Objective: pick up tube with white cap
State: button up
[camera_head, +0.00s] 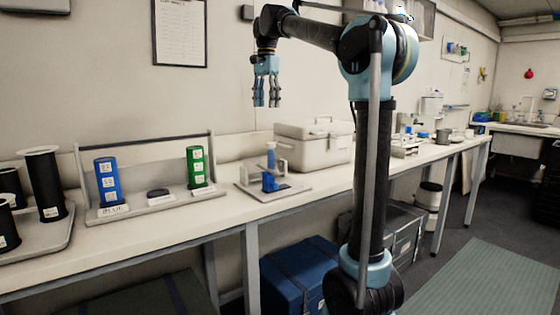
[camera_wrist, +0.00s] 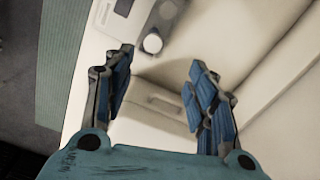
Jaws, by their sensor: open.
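No tube with a white cap can be told for sure. A small blue upright piece, perhaps a tube (camera_head: 271,157), stands in a blue-and-white stand (camera_head: 284,183) on the bench in the head view; its cap colour is too small to tell. My gripper (camera_head: 266,100) hangs fingers down, open and empty, well above the bench, over the area of the stand and the white box. In the wrist view my gripper (camera_wrist: 162,65) has its fingers spread, with a round white top (camera_wrist: 152,43) showing far below between them; I cannot tell what it belongs to.
A lidded white box (camera_head: 312,150) stands right of the stand. A rack with a blue block (camera_head: 108,182) and a green block (camera_head: 196,167) is to its left. Black cylinders (camera_head: 46,185) sit at far left. The wall (camera_head: 120,90) is close behind.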

send_near(271, 143)
jog(key=shift+m, duration=0.3)
jog(key=f, duration=0.6)
jog(key=shift+w+a, duration=0.25)
jog(key=shift+w, duration=0.05)
jog(key=shift+s+d+f, duration=0.1)
jog(key=shift+f, duration=1.2)
jog(key=shift+d+f, duration=0.1)
jog(key=shift+f, duration=1.2)
grip_shut()
